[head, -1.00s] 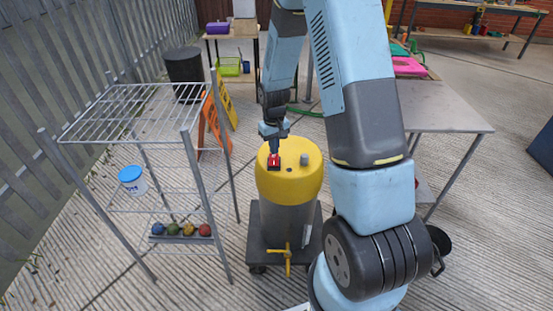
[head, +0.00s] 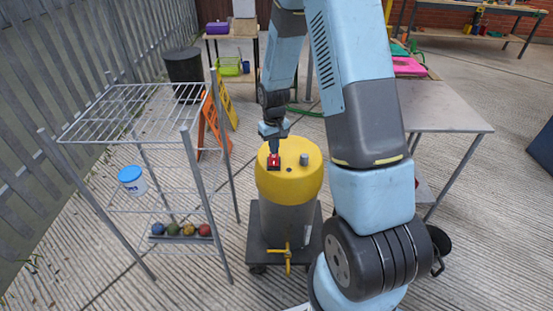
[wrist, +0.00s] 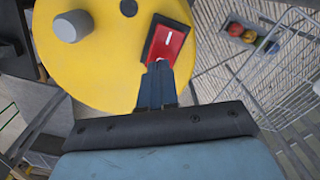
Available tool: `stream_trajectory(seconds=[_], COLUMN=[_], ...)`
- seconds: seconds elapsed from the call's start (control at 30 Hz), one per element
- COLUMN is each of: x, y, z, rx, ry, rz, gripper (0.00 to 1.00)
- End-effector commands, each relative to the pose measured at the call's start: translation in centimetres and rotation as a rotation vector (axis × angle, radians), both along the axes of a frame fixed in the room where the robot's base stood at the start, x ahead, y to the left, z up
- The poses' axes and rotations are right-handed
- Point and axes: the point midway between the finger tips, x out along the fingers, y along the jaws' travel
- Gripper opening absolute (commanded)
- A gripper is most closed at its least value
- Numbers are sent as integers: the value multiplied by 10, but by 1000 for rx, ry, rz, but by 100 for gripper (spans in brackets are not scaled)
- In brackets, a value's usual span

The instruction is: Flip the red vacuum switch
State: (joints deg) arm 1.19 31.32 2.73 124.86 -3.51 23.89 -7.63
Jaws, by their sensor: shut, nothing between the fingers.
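The red vacuum switch (head: 274,160) sits on the yellow lid (head: 300,186) of a grey drum-shaped vacuum (head: 285,225). In the wrist view the switch (wrist: 166,44) is a red rocker with a white line in a dark frame. My gripper (head: 274,150) is shut and points down at the switch. In the wrist view its closed fingertips (wrist: 158,68) are at the near end of the rocker and cover part of it. I cannot tell whether they press on it.
A grey knob (wrist: 72,26) stands on the lid beside the switch. A table (head: 440,108) stands to the right, behind my arm.

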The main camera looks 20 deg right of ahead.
Motion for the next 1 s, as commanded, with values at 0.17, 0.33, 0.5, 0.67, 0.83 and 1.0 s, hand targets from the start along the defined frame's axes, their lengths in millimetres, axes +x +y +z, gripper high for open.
stream_trajectory(seconds=[0.17,0.33,0.5,0.67,0.83,1.0], x=[0,0,0,0,0,0], y=[0,0,0,0,0,0], z=[0,-1,-4,-6,-8,-10], rx=[0,0,0,0,0,0], ry=[0,0,0,0,0,1], rz=[0,0,0,0,1,1], gripper=[0,0,0,0,0,0])
